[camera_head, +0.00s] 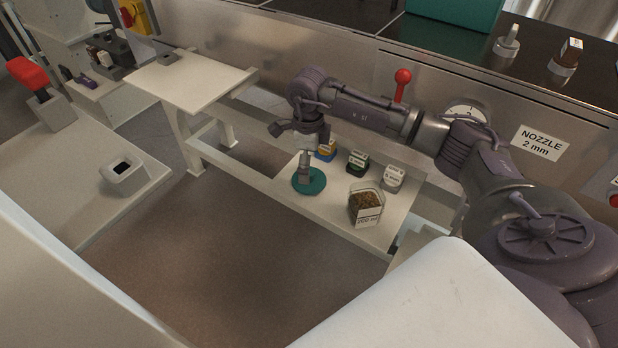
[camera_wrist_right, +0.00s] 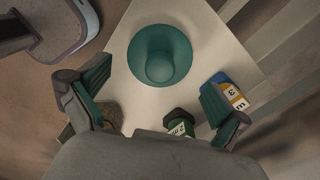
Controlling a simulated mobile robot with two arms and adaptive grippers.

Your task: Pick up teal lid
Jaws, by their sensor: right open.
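The teal lid (camera_head: 309,181) is a round disc lying on the low white table, and my right gripper (camera_head: 305,178) is above it in the head view. In the right wrist view, the lid (camera_wrist_right: 160,56) shows from above with a round raised knob in its middle. The right gripper (camera_wrist_right: 157,92) is open, its two fingers apart with the lid beyond and between them. I cannot tell in the head view whether the fingertips touch the lid. My left gripper is not in view.
A clear container of brown bits (camera_head: 367,203) stands right of the lid on the low table (camera_head: 340,225). Blue (camera_head: 325,150), green (camera_head: 357,163) and white (camera_head: 392,178) labelled blocks stand behind it. A red-knobbed lever (camera_head: 402,78) sits on the metal panel behind my right arm.

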